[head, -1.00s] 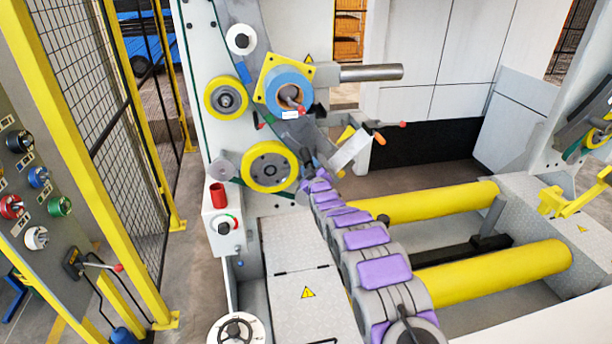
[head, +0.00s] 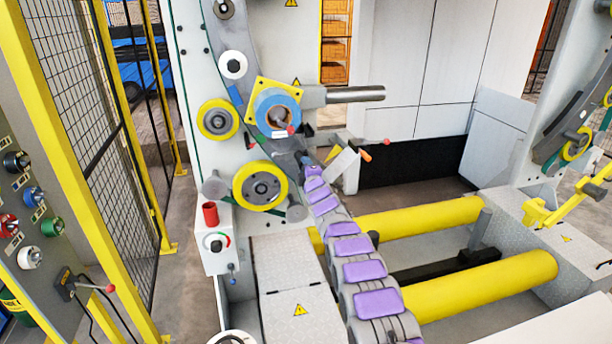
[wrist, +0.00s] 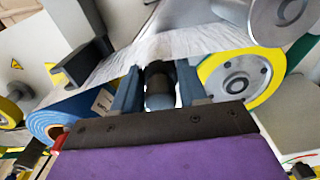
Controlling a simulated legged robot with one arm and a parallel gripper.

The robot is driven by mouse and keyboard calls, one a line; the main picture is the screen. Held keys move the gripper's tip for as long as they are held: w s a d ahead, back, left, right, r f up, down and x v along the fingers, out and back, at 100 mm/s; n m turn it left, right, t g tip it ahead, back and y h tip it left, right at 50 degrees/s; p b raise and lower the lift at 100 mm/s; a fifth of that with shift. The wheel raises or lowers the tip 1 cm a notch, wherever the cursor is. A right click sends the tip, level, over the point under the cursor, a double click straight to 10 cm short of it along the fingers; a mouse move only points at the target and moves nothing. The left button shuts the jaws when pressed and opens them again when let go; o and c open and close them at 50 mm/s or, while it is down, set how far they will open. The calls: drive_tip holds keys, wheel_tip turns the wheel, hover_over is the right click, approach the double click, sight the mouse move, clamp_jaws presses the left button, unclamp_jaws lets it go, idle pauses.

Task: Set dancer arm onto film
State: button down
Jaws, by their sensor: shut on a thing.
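In the wrist view my gripper (wrist: 159,74) has its two blue-grey fingers on either side of a dark cylindrical part (wrist: 159,92), which I take for the dancer arm's grip. A whitish translucent film (wrist: 150,46) stretches across just beyond the fingers, from the blue film roll (wrist: 68,121) toward the yellow-rimmed wheel (wrist: 240,78). I cannot tell whether the held part touches the film. In the head view my gripper (head: 308,160) is small, just below and right of the blue roll (head: 277,112); the held part and film are not clear there.
A metal bar (head: 355,94) sticks out to the right. Two yellow rollers (head: 480,283) lie at right. A mesh fence (head: 125,150) stands at left.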

drive_tip(key=shift+a+r+n, duration=0.25)
drive_tip(key=shift+r+n, duration=0.55)
drive_tip(key=shift+s, duration=0.1)
drive_tip(key=c, duration=1)
unclamp_jaws()
drive_tip(key=shift+o, duration=0.8)
drive_tip(key=shift+a+f, duration=0.1)
drive_tip(key=shift+a, duration=0.15)
drive_tip(key=shift+d+f+b, duration=0.1)
drive_tip(key=shift+d+b, duration=0.05)
drive_tip(key=shift+b, duration=0.35)
